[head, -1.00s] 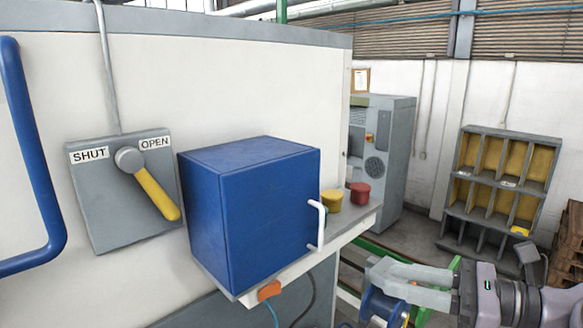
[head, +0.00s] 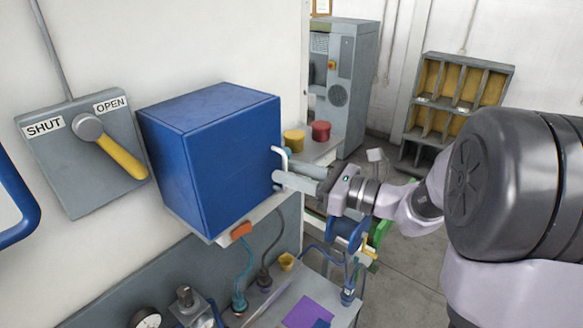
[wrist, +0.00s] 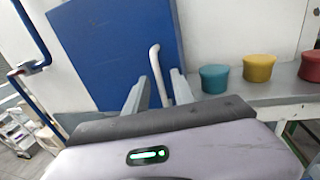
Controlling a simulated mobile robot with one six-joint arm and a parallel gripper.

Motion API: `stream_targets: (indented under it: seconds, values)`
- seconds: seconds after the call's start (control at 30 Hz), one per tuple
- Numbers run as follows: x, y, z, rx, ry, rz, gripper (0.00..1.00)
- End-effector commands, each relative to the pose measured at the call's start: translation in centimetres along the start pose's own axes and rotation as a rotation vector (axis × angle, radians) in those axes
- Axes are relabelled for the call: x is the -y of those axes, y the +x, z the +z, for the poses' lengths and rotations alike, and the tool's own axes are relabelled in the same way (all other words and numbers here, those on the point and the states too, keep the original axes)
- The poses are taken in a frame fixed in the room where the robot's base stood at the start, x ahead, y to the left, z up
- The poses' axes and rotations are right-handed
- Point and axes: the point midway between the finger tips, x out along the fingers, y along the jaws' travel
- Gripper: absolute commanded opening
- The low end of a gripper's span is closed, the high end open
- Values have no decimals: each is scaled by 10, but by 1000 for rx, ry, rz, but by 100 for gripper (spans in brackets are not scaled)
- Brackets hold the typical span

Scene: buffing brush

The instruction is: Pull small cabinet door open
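The small blue cabinet (head: 230,160) is fixed to the pale wall, and its door looks closed. A white bar handle (head: 281,153) stands at the right edge of the door. My gripper (head: 286,178) reaches in from the right, with its fingertips at the handle. In the wrist view, the handle (wrist: 156,70) stands between the two spread fingers of my gripper (wrist: 160,82), with gaps showing on both sides. The blue door (wrist: 115,40) fills the left of that view. The handle's lower end is hidden behind my gripper.
A yellow pot (head: 294,141) and a red pot (head: 320,131) stand on the ledge right of the cabinet. A lever panel (head: 75,185) marked SHUT and OPEN is left of it. A bench (head: 265,310) with tools lies below. Open floor is at the right.

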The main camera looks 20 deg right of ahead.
Motion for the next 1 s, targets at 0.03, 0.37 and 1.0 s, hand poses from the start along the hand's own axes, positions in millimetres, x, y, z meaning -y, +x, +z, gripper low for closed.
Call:
stream_targets:
  seconds: [0.03,0.37,1.0]
  values:
    - [0,1,0,0,0,0,30]
    - [0,0,0,0,-1,0,0]
    - [0,0,0,0,-1,1,0]
